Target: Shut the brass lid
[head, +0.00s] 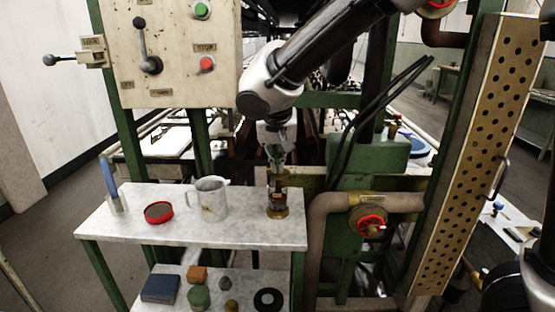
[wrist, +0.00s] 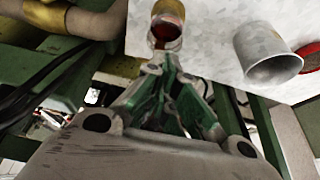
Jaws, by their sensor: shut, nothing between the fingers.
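A small jar with dark red contents (wrist: 169,30) stands near the right end of the marble-topped table. Brass colour shows on it in the wrist view (wrist: 167,7) and around its foot in the head view (head: 277,212). I cannot tell which part is the lid or how far it stands open. My gripper (head: 276,168) is shut and empty, pointing down just above the jar. In the wrist view my gripper (wrist: 164,72) appears close to the jar's near edge; I cannot tell whether they touch.
A grey mug (head: 211,199) stands left of the jar, with a red round tin (head: 158,212) and a blue-handled tool in a glass (head: 111,184) farther left. A pipe with a red valve wheel (head: 369,222) is to the right. Several objects lie on the lower shelf.

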